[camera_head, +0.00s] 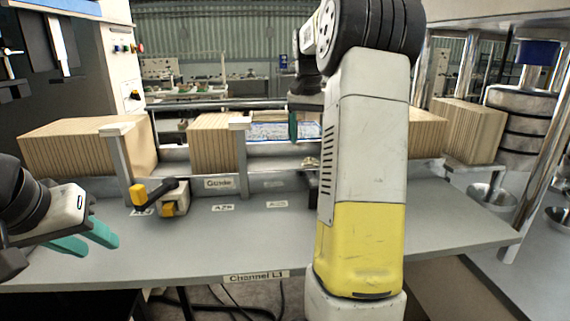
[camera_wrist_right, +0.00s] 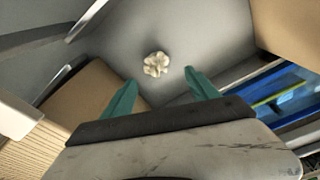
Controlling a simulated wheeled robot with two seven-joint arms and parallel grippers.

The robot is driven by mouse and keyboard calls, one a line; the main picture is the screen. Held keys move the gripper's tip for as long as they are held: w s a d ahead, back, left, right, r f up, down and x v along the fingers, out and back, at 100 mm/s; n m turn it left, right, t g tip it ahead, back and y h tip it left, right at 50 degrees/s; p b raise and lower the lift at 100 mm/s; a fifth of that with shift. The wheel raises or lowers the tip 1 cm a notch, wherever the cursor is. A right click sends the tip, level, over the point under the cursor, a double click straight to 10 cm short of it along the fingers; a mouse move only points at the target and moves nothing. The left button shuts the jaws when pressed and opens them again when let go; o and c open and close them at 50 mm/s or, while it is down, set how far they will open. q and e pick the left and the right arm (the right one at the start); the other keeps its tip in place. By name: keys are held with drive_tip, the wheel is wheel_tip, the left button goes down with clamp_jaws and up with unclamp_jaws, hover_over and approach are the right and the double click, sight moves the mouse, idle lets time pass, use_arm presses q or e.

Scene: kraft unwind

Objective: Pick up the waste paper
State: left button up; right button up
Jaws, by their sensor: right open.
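The waste paper (camera_wrist_right: 155,64) is a small crumpled cream ball on a grey surface in the right wrist view. It lies beyond my right gripper (camera_wrist_right: 159,88), roughly between the lines of its two teal fingertips and apart from them. My right gripper is open and empty. In the head view my right gripper (camera_head: 306,127) is partly hidden behind its own arm, and I cannot clearly make out the paper there. My left gripper (camera_head: 88,242) is at the left, over the grey table, its teal fingers apart with nothing between them.
Wood-patterned blocks (camera_head: 88,148) stand in a row along the back of the grey table (camera_head: 240,250), with upright metal posts in front. A black-and-yellow handle device (camera_head: 168,200) sits on the table. A blue-and-white item (camera_wrist_right: 285,95) is right of the gripper. The table's front is clear.

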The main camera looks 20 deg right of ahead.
sight(311, 159)
drive_tip(key=f, duration=0.4)
drive_tip(key=d+f, duration=0.1)
drive_tip(key=f, duration=0.2)
drive_tip(key=shift+w+f, duration=0.1)
drive_tip(key=shift+c, duration=0.2)
drive_tip(key=c, duration=1.4)
